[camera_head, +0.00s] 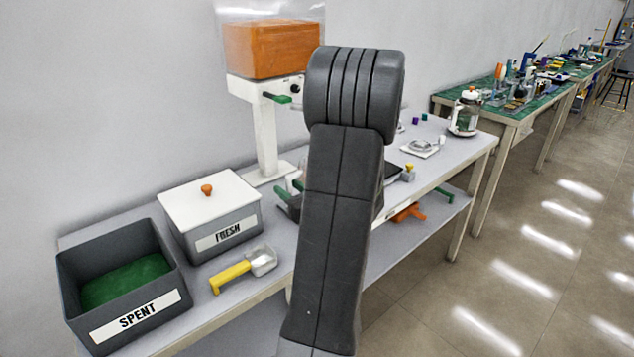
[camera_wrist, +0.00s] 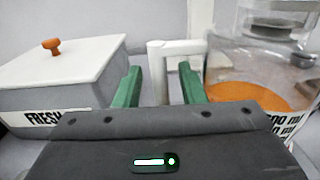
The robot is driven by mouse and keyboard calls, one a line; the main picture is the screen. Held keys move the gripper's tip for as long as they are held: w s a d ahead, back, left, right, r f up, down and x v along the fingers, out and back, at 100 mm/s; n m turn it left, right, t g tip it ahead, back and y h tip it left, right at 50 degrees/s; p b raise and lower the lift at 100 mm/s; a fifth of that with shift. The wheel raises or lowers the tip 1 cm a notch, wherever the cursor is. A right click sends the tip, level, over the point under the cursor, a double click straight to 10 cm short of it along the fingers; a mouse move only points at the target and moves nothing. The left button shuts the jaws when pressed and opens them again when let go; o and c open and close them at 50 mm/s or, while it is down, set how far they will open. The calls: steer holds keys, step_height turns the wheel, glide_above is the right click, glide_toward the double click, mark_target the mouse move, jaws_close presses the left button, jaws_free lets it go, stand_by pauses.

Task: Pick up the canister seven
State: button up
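In the wrist view, a clear canister (camera_wrist: 262,62) with orange contents stands at the right. Part of a volume marking ending in "00 ml" shows on it; I see no number seven. A white handle (camera_wrist: 157,75) extends from its left side. My gripper (camera_wrist: 159,68) has two green fingers, open and apart, with the handle's upright post showing between them. I cannot tell whether the fingers reach around it or stay short of it. The canister's lower part is hidden by my gripper's body. In the head view, my arm hides most of this area.
A lidded grey FRESH bin (camera_head: 212,222) stands left of my gripper, with an open SPENT bin (camera_head: 128,268) and a yellow-handled scoop (camera_head: 240,270) nearby. A white dispenser (camera_head: 263,130) with an orange-filled hopper stands behind. A glass jar (camera_head: 465,115) is at the table's far end.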

steer(key=shift+w+a, duration=0.2)
jaws_close()
step_height(320, 180, up, 10)
steer(key=shift+f+p, duration=0.15)
steer(key=shift+p, duration=1)
steer(key=shift+r+p, duration=0.5)
steer(key=shift+p, duration=1.7)
steer(key=shift+f+p, duration=0.35)
steer(key=shift+p, duration=0.05)
